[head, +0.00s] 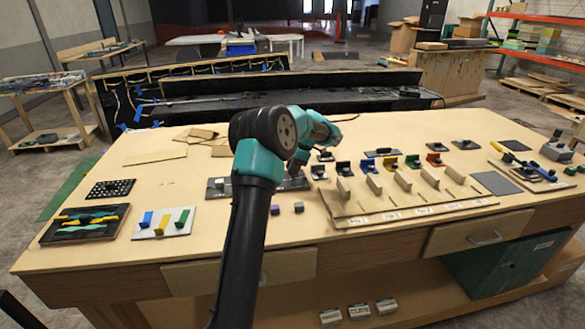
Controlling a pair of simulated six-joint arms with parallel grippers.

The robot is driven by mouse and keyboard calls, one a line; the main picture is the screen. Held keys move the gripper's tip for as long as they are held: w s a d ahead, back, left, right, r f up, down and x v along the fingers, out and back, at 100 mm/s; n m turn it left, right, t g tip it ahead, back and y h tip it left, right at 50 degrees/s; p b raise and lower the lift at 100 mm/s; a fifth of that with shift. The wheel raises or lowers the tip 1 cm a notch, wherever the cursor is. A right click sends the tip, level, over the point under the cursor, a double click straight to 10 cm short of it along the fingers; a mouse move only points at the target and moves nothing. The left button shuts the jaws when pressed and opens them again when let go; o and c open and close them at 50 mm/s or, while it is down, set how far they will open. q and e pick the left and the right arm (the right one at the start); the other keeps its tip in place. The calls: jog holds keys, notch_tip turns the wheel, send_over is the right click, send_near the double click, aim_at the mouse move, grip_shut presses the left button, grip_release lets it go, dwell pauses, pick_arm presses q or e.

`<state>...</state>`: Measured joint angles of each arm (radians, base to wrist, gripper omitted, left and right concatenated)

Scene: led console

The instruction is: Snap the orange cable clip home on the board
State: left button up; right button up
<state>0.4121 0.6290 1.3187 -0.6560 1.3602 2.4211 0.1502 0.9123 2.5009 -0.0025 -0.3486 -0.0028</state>
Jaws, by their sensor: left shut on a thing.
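My left gripper (297,174) is over the right part of a dark flat board (218,187) on the workbench. My own arm crosses in front of the board and hides its middle. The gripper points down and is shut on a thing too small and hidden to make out. I cannot pick out the orange cable clip for certain. One orange-red piece (434,160) sits in a black holder in the row at the right, apart from the gripper. My right gripper is not in view.
A wooden rack with upright dividers (400,207) stands right of the gripper, with several coloured holders behind it. A purple cube (275,210) and a grey cube (299,207) lie near the front. A white tray with coloured pieces (185,222) is at the left.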

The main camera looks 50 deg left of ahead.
pick_arm(q)
jog(key=shift+f, duration=1.15)
dwell(1.5)
jog(key=o, duration=1)
jog(key=shift+r, duration=0.1)
jog(key=v, duration=1.7)
jog(key=shift+r, duration=0.1)
jog(key=shift+w+d, duration=0.1)
